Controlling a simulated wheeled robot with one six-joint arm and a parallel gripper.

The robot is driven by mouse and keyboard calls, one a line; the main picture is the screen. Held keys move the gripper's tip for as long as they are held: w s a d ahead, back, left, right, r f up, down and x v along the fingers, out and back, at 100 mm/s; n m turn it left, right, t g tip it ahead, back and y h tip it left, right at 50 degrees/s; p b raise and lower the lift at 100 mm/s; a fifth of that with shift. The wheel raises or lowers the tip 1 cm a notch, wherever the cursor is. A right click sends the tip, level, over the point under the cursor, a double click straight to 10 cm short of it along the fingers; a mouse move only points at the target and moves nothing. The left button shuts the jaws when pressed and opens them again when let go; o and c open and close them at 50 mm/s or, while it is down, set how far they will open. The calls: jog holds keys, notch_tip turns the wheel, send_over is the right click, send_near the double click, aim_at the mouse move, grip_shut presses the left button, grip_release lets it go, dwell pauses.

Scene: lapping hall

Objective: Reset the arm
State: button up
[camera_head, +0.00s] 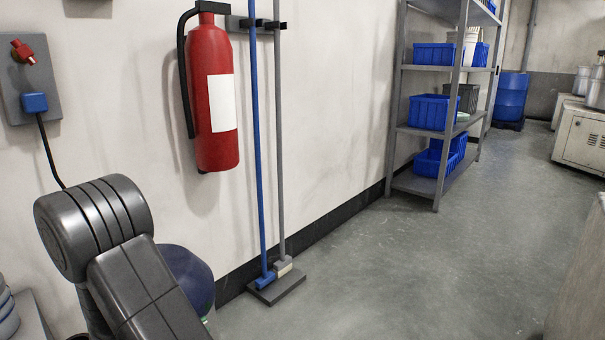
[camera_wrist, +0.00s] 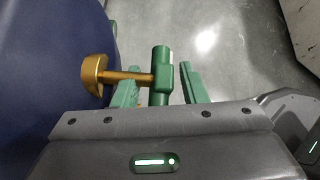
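My gripper (camera_wrist: 161,80) shows in the wrist view with two green fingers spread apart, so it is open. A green cylindrical fitting (camera_wrist: 160,62) stands between the fingers, with a gap seeming to show on each side. A brass stem with a rounded brass knob (camera_wrist: 94,75) reaches left from this fitting, across the left finger. Whether the fitting touches anything below it cannot be told. In the head view my dark arm fills the lower left, and my gripper is hidden there.
A dark blue rounded body (camera_head: 187,275) stands behind my arm; a large blue surface (camera_wrist: 45,55) fills the wrist view's left. A fire extinguisher (camera_head: 212,100), blue-handled tool (camera_head: 258,150) and wall box (camera_head: 28,80) line the wall. Shelving (camera_head: 437,188) stands farther back. The middle floor is clear.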

jog(key=g+y+p, duration=0.1)
jog(key=g+y, duration=0.1)
jog(key=g+y+p, duration=0.1)
jog(key=g+p, duration=0.1)
jog(key=shift+r+y, duration=0.2)
jog(key=shift+y, duration=0.2)
jog(key=shift+p+v, duration=1.25)
jog(key=shift+v, duration=1.5)
jog(key=shift+d, duration=0.1)
